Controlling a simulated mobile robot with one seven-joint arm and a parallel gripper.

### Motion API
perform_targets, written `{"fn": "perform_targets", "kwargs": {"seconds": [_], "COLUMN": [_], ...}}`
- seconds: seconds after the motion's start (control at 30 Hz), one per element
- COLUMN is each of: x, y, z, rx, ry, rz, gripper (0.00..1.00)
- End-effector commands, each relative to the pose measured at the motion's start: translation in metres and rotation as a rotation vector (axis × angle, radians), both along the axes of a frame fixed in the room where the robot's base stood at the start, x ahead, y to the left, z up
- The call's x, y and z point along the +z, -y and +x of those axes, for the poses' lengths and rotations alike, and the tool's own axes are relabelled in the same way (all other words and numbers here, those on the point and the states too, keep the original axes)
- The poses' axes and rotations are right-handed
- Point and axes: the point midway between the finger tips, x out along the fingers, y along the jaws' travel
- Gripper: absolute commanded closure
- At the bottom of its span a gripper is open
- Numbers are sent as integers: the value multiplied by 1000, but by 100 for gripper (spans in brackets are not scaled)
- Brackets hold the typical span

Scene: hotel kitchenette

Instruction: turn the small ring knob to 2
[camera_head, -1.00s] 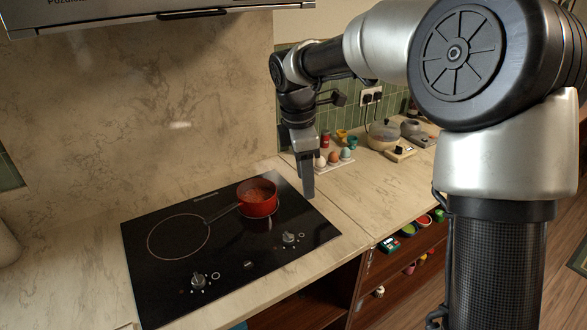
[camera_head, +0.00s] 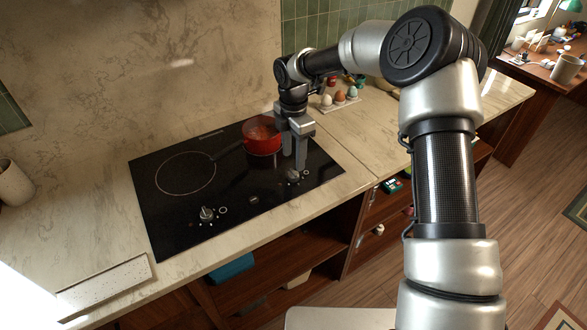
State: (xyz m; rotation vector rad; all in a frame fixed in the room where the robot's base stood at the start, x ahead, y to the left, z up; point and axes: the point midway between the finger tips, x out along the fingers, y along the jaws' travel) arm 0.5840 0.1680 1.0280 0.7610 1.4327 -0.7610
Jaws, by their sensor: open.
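The black glass cooktop (camera_head: 235,190) has two silver knobs along its front part. The right knob (camera_head: 293,176) is on the side of the smaller ring, where the red pot (camera_head: 262,137) stands; its pointer and numbers are too small to read. The left knob (camera_head: 207,213) is on the side of the large bare ring (camera_head: 185,174). Each knob has a small ring mark beside it. My gripper (camera_head: 294,161) points down at the right knob, fingers apart and empty. Its fingertips are just above or beside the knob; I cannot tell whether they touch it.
The red pot is close behind my gripper, its dark handle pointing left. An egg holder (camera_head: 340,103) with several eggs stands on the counter to the right. The worktop (camera_head: 365,150) right of the cooktop is mostly clear. A white mug (camera_head: 14,184) is at the far left.

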Motion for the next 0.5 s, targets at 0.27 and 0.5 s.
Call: {"fn": "perform_targets", "kwargs": {"seconds": [0.27, 0.5], "x": [-49, -64], "y": [-1, -1], "z": [-1, 0], "rx": [1, 0], "ry": [-2, 0], "rz": [0, 0], "gripper": [54, 54]}}
